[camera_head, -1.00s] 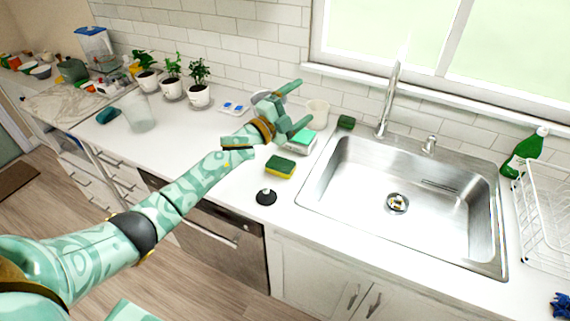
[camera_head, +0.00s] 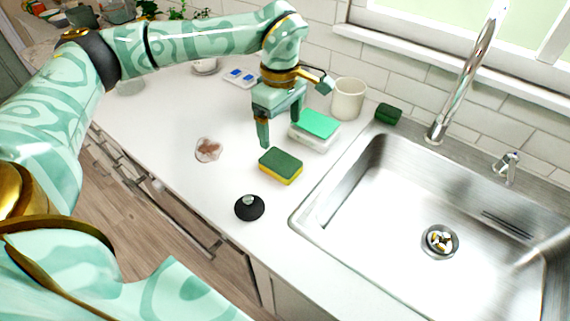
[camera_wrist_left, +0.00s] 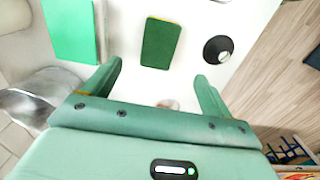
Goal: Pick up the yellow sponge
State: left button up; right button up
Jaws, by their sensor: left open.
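The yellow sponge (camera_head: 281,167) has a dark green top and a yellow lower layer. It lies flat on the white counter, left of the sink. My left gripper (camera_head: 280,134) is open and empty, pointing down just behind and above the sponge, apart from it. In the left wrist view the sponge (camera_wrist_left: 161,44) shows its green top, ahead of the two spread fingers (camera_wrist_left: 158,82). My right gripper is not in view.
A black sink stopper (camera_head: 249,208) lies in front of the sponge. A mint-green sponge on a white holder (camera_head: 315,130), a white cup (camera_head: 348,98) and a dark green sponge (camera_head: 388,114) stand behind. The steel sink (camera_head: 330,196) is to the right.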

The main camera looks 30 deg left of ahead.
pick_arm(q)
jog(key=b, duration=0.1)
send_over(280, 161)
jog(key=f, duration=0.6)
jog(key=shift+d, duration=0.2)
jog(key=shift+f, duration=0.5)
jog(key=f+b, duration=0.2)
jog(key=f, duration=0.3)
jog(key=shift+a+f, duration=0.1)
jog(key=shift+a, duration=0.1)
jog(key=c, duration=1.1)
